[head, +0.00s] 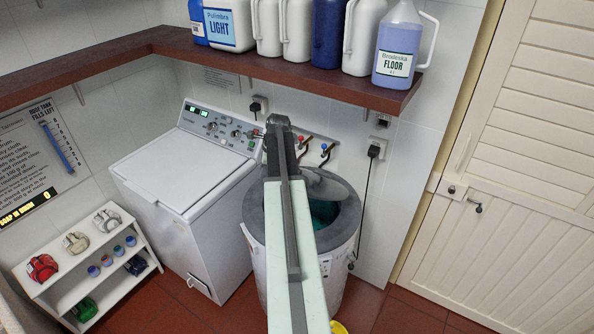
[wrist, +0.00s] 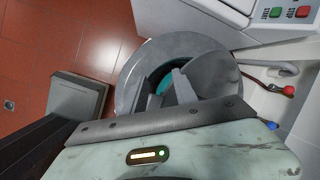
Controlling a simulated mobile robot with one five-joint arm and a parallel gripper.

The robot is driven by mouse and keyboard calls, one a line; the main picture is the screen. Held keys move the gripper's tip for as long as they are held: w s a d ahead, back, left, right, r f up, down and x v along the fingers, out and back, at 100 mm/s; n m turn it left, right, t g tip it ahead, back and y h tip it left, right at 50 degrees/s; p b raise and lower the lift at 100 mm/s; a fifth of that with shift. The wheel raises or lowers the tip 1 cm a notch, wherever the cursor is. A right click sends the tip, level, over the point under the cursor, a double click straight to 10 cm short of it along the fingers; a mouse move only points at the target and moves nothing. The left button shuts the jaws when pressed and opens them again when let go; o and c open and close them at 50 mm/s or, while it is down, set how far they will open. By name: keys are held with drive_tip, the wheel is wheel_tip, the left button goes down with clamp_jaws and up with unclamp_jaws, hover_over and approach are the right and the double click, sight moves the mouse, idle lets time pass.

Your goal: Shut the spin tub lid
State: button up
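The spin tub (head: 254,222) is the round white tub with a grey rim, right of the white washing machine. Its mouth is open and teal shows inside. Its grey lid (head: 327,184) stands tilted up at the back right of the mouth. In the wrist view the tub's rim (wrist: 127,88) lies below me and the lid (wrist: 215,75) shows at the right of the mouth. My gripper (wrist: 183,88) shows only as grey pieces over the mouth; whether they touch the lid is unclear. In the head view my arm hides the gripper and the tub's middle.
The washing machine (head: 190,165) stands close on the left. A red-brown shelf (head: 330,88) with bottles hangs above. Red and blue taps (head: 324,148) are on the wall behind the tub. A low white rack (head: 75,290) is at the left, a louvred door (head: 510,200) at the right.

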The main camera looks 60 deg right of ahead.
drive_tip(key=s+d+m, duration=0.2)
drive_tip(key=s+d, duration=0.1)
drive_tip(key=d, duration=0.1)
drive_tip(key=s+d+m, duration=0.2)
drive_tip(key=s+d, duration=0.1)
drive_tip(key=d, duration=0.1)
drive_tip(key=s+d+m, duration=0.2)
drive_tip(key=s+d, duration=0.1)
drive_tip(key=d, duration=0.1)
drive_tip(key=shift+s+d+r+m+t+h, duration=0.25)
drive_tip(key=shift+d+r+m+t+h, duration=0.05)
drive_tip(key=shift+d+r+m+h, duration=0.1)
drive_tip(key=b+x, duration=0.6)
drive_tip(key=x, duration=0.1)
drive_tip(key=shift+a+f+b, duration=0.1)
drive_tip(key=shift+f+b, duration=0.15)
drive_tip(key=shift+b, duration=0.15)
drive_tip(key=shift+w+f+b, duration=0.25)
drive_tip(key=shift+w+b, duration=0.05)
drive_tip(key=shift+r, duration=0.1)
clamp_jaws()
